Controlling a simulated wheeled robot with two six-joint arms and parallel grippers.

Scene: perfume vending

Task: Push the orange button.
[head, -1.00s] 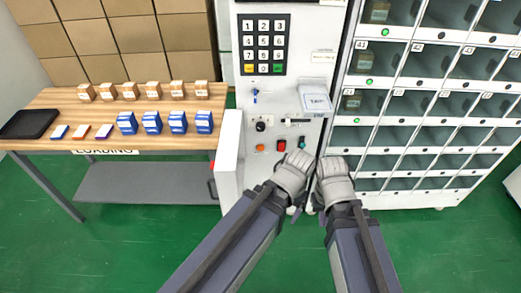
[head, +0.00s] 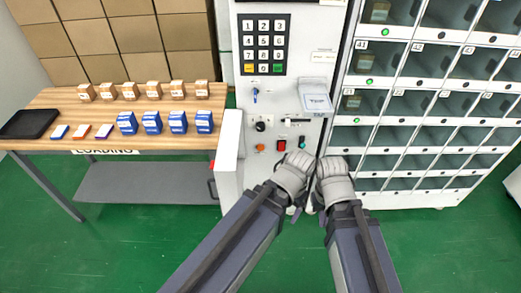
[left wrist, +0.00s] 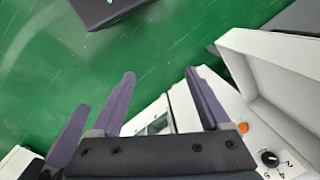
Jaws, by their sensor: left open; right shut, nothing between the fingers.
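The orange button (head: 259,147) is a small round knob on the lower front panel of the white vending machine (head: 306,60), left of a red switch. It also shows in the left wrist view (left wrist: 243,127), close to the right-hand finger. My left gripper (left wrist: 160,85) is open and empty there. In the head view, the left hand is right of and below the orange button, apart from it, with its fingers mostly hidden. My right gripper (head: 319,203) is shut and empty, beside the left one in front of the machine.
A wooden table (head: 60,98) with boxes stands left; a locker rack (head: 400,110) stands right.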

